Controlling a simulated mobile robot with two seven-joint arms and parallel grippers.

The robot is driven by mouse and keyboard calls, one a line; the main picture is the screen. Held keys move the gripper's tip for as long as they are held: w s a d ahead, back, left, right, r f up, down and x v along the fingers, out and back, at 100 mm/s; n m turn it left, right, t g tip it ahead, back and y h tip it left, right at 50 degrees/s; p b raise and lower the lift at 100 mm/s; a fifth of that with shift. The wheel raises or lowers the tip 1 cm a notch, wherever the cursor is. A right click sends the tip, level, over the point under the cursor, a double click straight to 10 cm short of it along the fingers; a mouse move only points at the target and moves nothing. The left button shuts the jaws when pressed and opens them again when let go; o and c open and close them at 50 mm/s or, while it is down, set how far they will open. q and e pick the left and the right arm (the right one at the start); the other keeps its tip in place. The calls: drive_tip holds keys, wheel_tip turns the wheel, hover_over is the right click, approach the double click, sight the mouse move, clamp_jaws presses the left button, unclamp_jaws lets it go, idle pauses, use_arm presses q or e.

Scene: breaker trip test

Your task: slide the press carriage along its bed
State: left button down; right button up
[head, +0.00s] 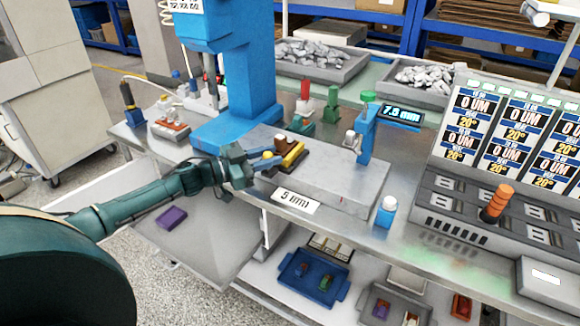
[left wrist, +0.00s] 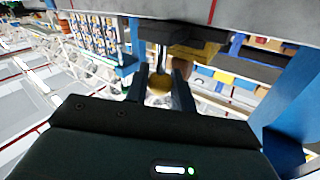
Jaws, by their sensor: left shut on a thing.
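The press carriage (head: 290,154), a small dark brown and yellow block with a brown knob on top, sits at the left part of a grey slab-like bed (head: 335,181). It also shows at the top of the left wrist view (left wrist: 195,50). My left gripper (head: 262,161) reaches in from the left at the bed's near left edge. The knob is partly hidden by the fingers. My right gripper is not in view.
A blue press column (head: 250,75) stands behind the carriage. A blue post with a readout (head: 368,135) stands at the bed's right. The bed's right half looks mostly clear.

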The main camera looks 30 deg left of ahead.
use_arm(q)
drive_tip(key=a, duration=0.3)
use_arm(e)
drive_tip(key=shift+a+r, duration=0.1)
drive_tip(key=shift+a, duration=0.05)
use_arm(q)
drive_tip(key=c, duration=1.5)
unclamp_jaws()
drive_tip(key=shift+v, duration=6.55)
